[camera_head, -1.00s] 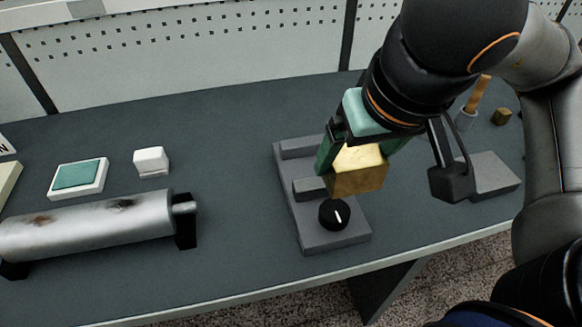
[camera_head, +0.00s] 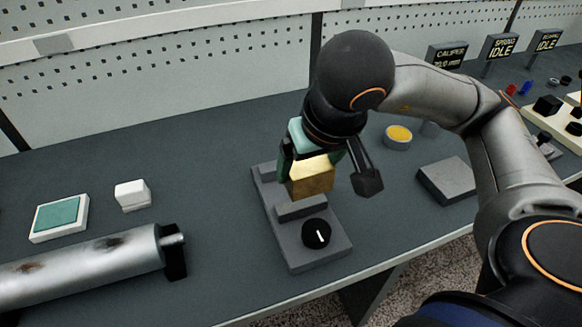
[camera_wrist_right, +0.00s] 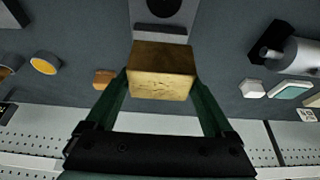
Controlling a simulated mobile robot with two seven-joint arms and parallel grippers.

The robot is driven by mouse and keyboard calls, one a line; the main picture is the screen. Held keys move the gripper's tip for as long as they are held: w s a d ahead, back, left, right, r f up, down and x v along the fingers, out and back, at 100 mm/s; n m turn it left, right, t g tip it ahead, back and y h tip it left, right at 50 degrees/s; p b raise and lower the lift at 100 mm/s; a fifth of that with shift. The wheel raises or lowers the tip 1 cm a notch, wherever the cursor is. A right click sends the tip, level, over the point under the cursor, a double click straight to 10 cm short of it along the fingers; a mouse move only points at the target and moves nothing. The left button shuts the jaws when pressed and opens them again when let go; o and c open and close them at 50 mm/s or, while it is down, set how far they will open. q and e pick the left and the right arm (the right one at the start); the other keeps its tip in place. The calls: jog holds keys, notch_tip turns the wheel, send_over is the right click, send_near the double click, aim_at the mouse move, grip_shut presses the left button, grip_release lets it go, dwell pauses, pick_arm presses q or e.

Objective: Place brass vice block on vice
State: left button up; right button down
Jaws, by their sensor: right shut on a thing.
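The brass vice block (camera_head: 312,181) is a gold-coloured block held between the green fingers of my right gripper (camera_head: 305,168). In the right wrist view the block (camera_wrist_right: 161,71) shows between both fingers. The grey vice (camera_head: 318,259) stands on the bench, with a black knob (camera_head: 316,234) with a white mark at its near end. The block is over the vice, just behind the front jaw (camera_head: 301,208) in the head view. The gripper and block hide part of the vice's far end. I cannot tell whether the block touches it. My left gripper is not in view.
A flat grey block (camera_head: 447,180) and a yellow-topped round container (camera_head: 398,137) are to the right. A metal cylinder on black supports (camera_head: 85,266), a white block (camera_head: 132,195) and a green-topped pad (camera_head: 59,217) are to the left. A perforated panel (camera_head: 180,75) stands behind.

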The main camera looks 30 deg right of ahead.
jog(key=w+f, duration=0.2)
jog(key=w+d+f, duration=0.1)
jog(key=w+f, duration=0.2)
jog(key=w, duration=0.1)
jog(key=shift+w+d+f+b, duration=0.2)
jog(key=shift+d+f+b, duration=0.2)
jog(key=shift+w+f, duration=0.4)
jog(key=shift+w, duration=0.05)
jog(key=shift+s+x, duration=0.2)
jog(key=shift+x, duration=0.75)
jog(key=shift+s+x, duration=0.2)
jog(key=shift+x, duration=0.75)
jog(key=shift+f, duration=0.15)
jog(key=shift+f, duration=0.25)
grip_release()
